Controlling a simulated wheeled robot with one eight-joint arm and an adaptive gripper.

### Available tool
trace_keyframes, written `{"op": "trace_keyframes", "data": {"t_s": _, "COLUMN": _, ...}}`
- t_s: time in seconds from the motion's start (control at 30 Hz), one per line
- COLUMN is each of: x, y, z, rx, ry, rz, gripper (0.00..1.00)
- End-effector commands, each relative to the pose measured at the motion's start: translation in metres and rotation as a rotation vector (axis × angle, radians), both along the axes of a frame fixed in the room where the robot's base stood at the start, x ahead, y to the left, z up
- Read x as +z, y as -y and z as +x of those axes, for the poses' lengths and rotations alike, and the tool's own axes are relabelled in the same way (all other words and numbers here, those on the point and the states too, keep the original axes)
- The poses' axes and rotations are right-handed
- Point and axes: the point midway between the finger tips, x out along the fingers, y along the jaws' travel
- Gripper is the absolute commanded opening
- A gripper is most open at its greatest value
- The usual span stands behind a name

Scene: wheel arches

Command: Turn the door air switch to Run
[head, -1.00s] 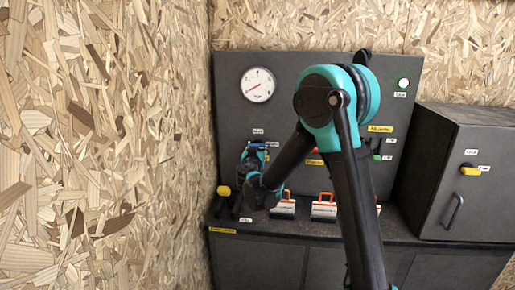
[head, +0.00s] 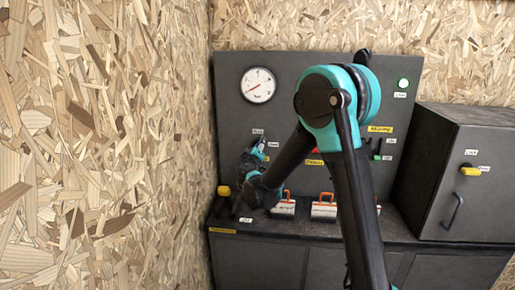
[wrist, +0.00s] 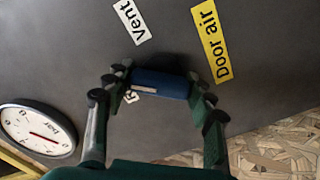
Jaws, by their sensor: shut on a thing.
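The door air switch has a blue handle (wrist: 160,84) on the dark grey panel, seen close up in the wrist view. A yellow "Door air" label (wrist: 212,44) and a white "Vent" label (wrist: 131,22) are beside it. Another small white label is partly covered by the left finger, so its word cannot be read. My gripper (wrist: 158,92) is shut on the blue handle, one finger at each end. In the head view my gripper (head: 256,154) is at the panel's left part, where it and my wrist largely hide the handle.
A round gauge (head: 258,85) is above the switch. A chipboard wall (head: 110,140) closes off the left side.

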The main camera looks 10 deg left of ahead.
Motion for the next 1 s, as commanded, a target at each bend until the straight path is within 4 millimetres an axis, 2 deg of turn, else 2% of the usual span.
{"op": "trace_keyframes", "data": {"t_s": 0.5, "x": 0.0003, "y": -0.0015, "z": -0.0001, "rx": 0.001, "ry": -0.016, "rz": -0.463, "gripper": 0.26}}
{"op": "trace_keyframes", "data": {"t_s": 0.8, "x": 0.0003, "y": -0.002, "z": -0.0002, "rx": 0.001, "ry": -0.022, "rz": -0.633, "gripper": 0.26}}
{"op": "trace_keyframes", "data": {"t_s": 1.0, "x": 0.0002, "y": -0.002, "z": -0.0002, "rx": 0.001, "ry": -0.024, "rz": -0.686, "gripper": 0.26}}
